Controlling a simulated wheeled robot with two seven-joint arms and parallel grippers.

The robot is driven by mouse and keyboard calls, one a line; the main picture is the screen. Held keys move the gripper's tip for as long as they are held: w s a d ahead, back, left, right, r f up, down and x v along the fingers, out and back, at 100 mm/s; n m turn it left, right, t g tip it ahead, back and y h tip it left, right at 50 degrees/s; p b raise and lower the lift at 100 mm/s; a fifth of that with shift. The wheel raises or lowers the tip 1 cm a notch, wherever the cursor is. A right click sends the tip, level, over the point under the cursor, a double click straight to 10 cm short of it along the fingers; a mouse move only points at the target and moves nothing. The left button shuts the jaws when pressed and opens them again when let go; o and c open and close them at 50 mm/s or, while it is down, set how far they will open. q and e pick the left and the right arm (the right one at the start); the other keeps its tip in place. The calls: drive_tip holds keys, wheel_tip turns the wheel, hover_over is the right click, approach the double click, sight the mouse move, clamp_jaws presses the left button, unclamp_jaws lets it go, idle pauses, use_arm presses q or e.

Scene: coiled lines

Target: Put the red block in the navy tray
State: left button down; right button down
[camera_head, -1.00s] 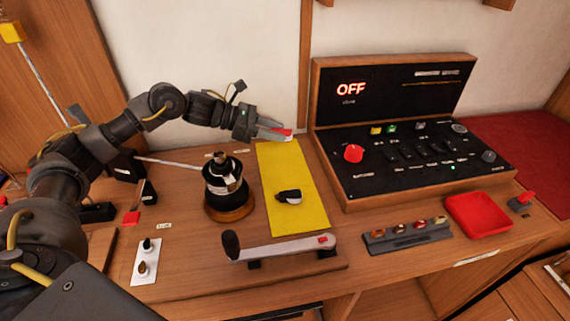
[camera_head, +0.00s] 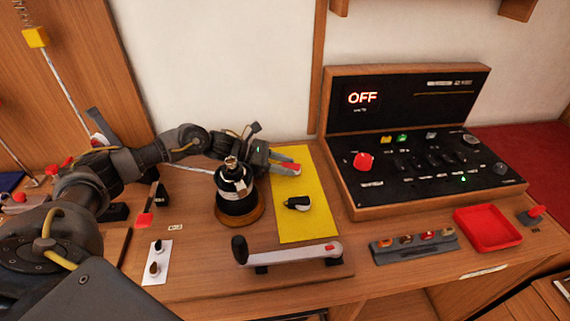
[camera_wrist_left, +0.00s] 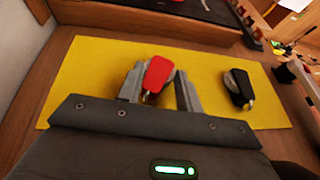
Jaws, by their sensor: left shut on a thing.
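The red block (camera_wrist_left: 158,74) shows between the fingers of my left gripper (camera_wrist_left: 161,88) in the wrist view, close against the left finger. In the head view, my left gripper (camera_head: 284,167) is over the far end of the yellow mat, with the red block (camera_head: 290,168) at its fingertips. The gripper is shut on the block; whether the block touches the mat is unclear. A dark blue corner at the far left edge, likely the navy tray (camera_head: 10,181), is mostly cut off. My right gripper is out of view.
A black and white knob piece (camera_head: 298,203) lies on the yellow mat (camera_head: 303,229). A dark bottle-like object on a round wooden base (camera_head: 240,215) stands beside my left forearm. A control panel (camera_head: 420,190) and a red tray (camera_head: 488,228) are to the right.

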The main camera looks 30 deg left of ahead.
use_arm(q)
drive_tip(key=shift+f+b, duration=0.2)
drive_tip(key=shift+b, duration=0.2)
drive_tip(key=c, duration=0.9)
unclamp_jaws()
drive_tip(key=shift+r, duration=0.1)
drive_tip(key=shift+c, duration=0.2)
